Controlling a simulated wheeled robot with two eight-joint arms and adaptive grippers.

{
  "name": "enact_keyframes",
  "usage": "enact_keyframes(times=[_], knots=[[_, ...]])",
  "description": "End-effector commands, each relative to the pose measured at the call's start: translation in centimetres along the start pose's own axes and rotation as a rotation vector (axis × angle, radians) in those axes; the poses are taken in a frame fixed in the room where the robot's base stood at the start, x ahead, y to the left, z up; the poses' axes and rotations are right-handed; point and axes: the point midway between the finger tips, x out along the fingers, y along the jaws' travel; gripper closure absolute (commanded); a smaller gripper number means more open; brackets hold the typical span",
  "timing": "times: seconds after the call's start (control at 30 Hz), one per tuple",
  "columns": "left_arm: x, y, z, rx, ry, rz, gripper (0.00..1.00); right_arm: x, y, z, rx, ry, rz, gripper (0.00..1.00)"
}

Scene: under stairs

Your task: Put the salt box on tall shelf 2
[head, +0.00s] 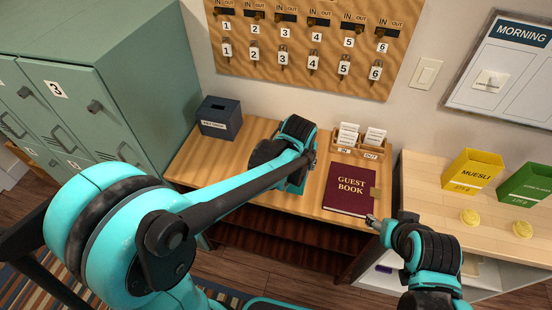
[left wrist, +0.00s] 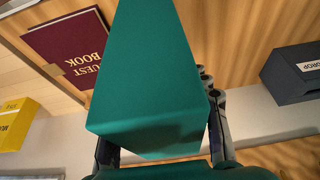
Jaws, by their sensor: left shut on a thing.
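A plain teal-green box, taken as the salt box (left wrist: 150,75), fills the middle of the left wrist view; no label shows on the faces I see. My left gripper (head: 300,165) is shut on it above the wooden desk, left of the guest book. In the head view the box (head: 294,184) is mostly hidden behind my left wrist. My right gripper (head: 373,221) is near the desk's front right corner, by the guest book's lower edge; its fingers are too small to judge. I see no shelf marked as tall shelf 2.
The desk (head: 195,160) bears a dark key-drop box (head: 220,117), a maroon guest book (head: 349,190) and an in/out card holder (head: 360,148). Green lockers (head: 130,60) stand left. The right counter (head: 425,180) holds a yellow muesli box (head: 473,172), a green box (head: 525,184) and yellow round things (head: 470,217).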

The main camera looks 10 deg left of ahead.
Motion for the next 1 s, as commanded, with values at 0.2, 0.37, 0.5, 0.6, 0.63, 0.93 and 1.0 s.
enact_keyframes(times=[0.2,0.37,0.5,0.6,0.63,0.93,1.0], knots=[[3.4,-3.2,-1.4,-0.006,0.0,-0.002,1.0,0.6,0.0,0.5,0.0,0.0,0.0,0.46],[6.4,-6.1,-2.8,-0.006,0.0,-0.001,1.0,1.1,0.0,0.8,0.0,0.0,0.0,0.46],[8.2,-8.0,-3.7,-0.003,0.0,-0.001,1.0,1.3,0.0,0.9,0.0,0.0,0.0,0.46],[8.9,-8.6,-4.0,-0.002,0.0,0.0,1.0,1.3,0.0,1.0,0.0,0.0,0.0,0.46],[9.0,-8.8,-4.0,-0.001,0.0,0.0,1.0,1.3,0.0,1.0,0.0,0.0,0.0,0.46],[12.1,-8.8,-2.9,0.0,0.0,0.0,1.0,2.0,0.0,1.4,0.0,0.0,0.0,0.46],[12.8,-8.8,-2.6,0.0,0.001,0.0,1.0,2.1,0.0,1.5,0.0,0.0,0.0,0.46]])
